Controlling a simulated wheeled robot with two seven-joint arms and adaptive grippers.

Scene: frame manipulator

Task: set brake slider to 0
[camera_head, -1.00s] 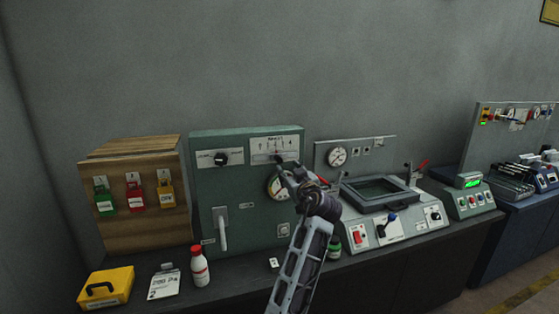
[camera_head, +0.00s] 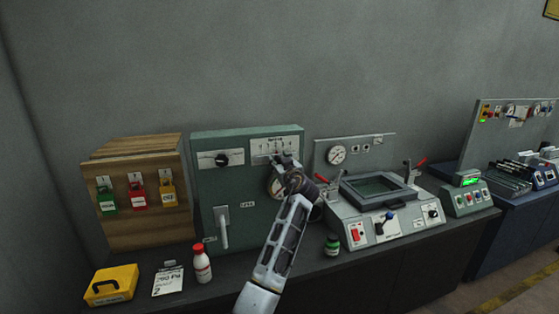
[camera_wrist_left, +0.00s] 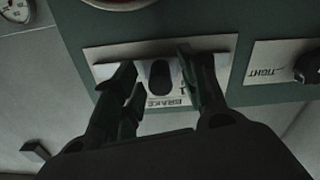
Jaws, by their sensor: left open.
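The brake slider's white plate (camera_head: 262,146) is at the top of the green panel (camera_head: 242,178) in the head view. In the left wrist view the plate (camera_wrist_left: 106,54) appears upside down with the word BRAKE, and the dark slider knob (camera_wrist_left: 160,78) stands in its middle. My left gripper (camera_head: 284,160) is at the plate's lower edge in the head view. In the left wrist view its open fingers (camera_wrist_left: 158,72) lie on either side of the knob, with gaps visible. Scale marks are partly hidden by the fingers. My right gripper is out of view.
A rotary knob (camera_head: 222,159) sits left of the slider, and a lever (camera_head: 223,232) is below it. A round gauge (camera_head: 273,186) is partly behind my gripper.

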